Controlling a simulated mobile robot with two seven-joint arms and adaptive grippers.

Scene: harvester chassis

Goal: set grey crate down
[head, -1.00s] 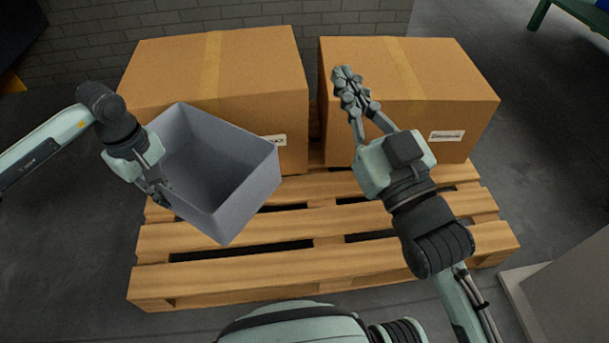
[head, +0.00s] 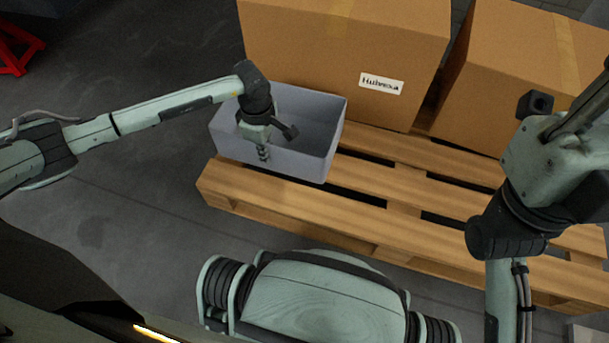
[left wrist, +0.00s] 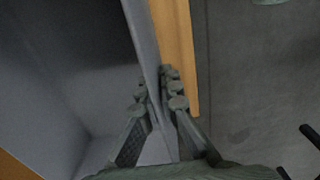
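The grey crate (head: 308,157) is an open-topped box at the left end of the wooden pallet (head: 290,205), in front of the left cardboard box. It looks upright and roughly level. I cannot tell whether its underside touches the slats. My left gripper (head: 276,146) pinches the crate's near wall, one finger inside and one outside. The left wrist view shows the fingers (left wrist: 160,105) on both sides of the crate wall (left wrist: 143,45). My right gripper's body (head: 550,160) is at the right edge of the head view; its fingertips are out of frame.
Two cardboard boxes stand on the pallet's back half: a left one (head: 340,50) with a white label, and a right one (head: 510,75). The front slats right of the crate are bare. Dark floor (head: 120,220) is open to the left. A red stand (head: 18,48) is far left.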

